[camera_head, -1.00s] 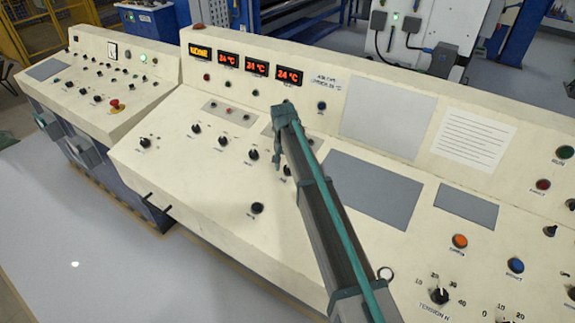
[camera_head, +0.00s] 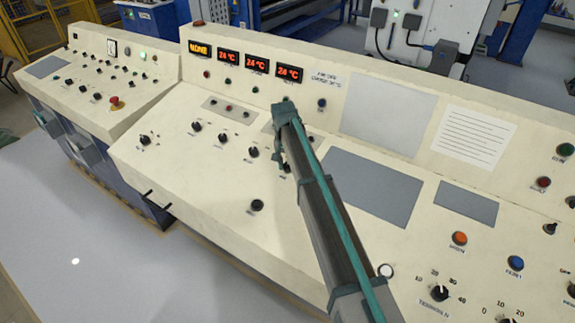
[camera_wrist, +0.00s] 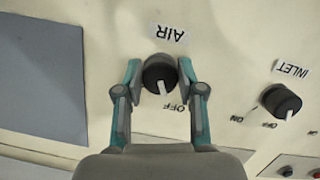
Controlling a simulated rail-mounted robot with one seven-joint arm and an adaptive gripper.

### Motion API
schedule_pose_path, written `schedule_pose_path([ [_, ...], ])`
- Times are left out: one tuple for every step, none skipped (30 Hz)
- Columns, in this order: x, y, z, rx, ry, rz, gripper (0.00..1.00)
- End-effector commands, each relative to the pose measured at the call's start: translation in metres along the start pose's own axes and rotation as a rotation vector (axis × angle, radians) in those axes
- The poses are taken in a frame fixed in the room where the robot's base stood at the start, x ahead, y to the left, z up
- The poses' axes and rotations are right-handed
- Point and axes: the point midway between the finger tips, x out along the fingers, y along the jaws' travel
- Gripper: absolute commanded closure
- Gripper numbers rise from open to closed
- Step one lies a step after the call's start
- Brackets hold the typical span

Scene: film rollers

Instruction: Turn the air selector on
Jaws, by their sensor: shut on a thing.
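The air selector is a round black knob (camera_wrist: 159,75) with a white pointer, under an upside-down AIR label (camera_wrist: 168,33) in the wrist view. Its pointer aims down in that picture, towards the OFF mark just below and slightly right. My gripper (camera_wrist: 159,72) is shut on the knob, with one teal-tipped finger at each side. In the head view my gripper is mostly hidden behind my own wrist and arm over the sloping console, so the hold on the knob does not show clearly there.
The INLET knob (camera_wrist: 280,101) sits to the right in the wrist view. A grey panel (camera_wrist: 42,80) lies left. In the head view, several black knobs line the console left of my arm, with red displays (camera_head: 256,67) behind and a grey panel (camera_head: 370,187) right.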

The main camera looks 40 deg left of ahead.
Motion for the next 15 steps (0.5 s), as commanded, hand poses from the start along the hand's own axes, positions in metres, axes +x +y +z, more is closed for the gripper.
schedule_pose_path([
  [0.0009,0.0001,0.0001,0.016,0.0,-0.004,0.96],
  [0.0011,0.0001,0.0,0.026,0.0,-0.007,0.96],
  [0.0013,0.0001,0.0001,0.044,0.0,-0.01,0.96],
  [0.0014,0.0001,0.0001,0.058,0.0,-0.014,0.96],
  [0.0015,0.0002,0.0,0.074,0.0,-0.017,0.96],
  [0.0016,0.0002,0.0,0.098,0.0,-0.022,0.96],
  [0.0017,0.0003,0.0,0.118,0.0,-0.027,0.96],
  [0.0017,0.0003,0.0001,0.139,0.001,-0.032,0.96],
  [0.0018,0.0002,0.0001,0.169,0.001,-0.039,0.96],
  [0.0019,0.0,0.0002,0.193,0.0,-0.045,0.96],
  [0.0019,-0.0001,0.0002,0.218,0.0,-0.05,0.96],
  [0.0021,-0.0001,0.0003,0.253,0.0,-0.058,0.96],
  [0.0022,-0.0001,0.0003,0.279,0.001,-0.064,0.96],
  [0.0023,-0.0001,0.0002,0.306,0.001,-0.07,0.96],
  [0.0024,-0.0001,0.0003,0.344,0.001,-0.079,0.96],
])
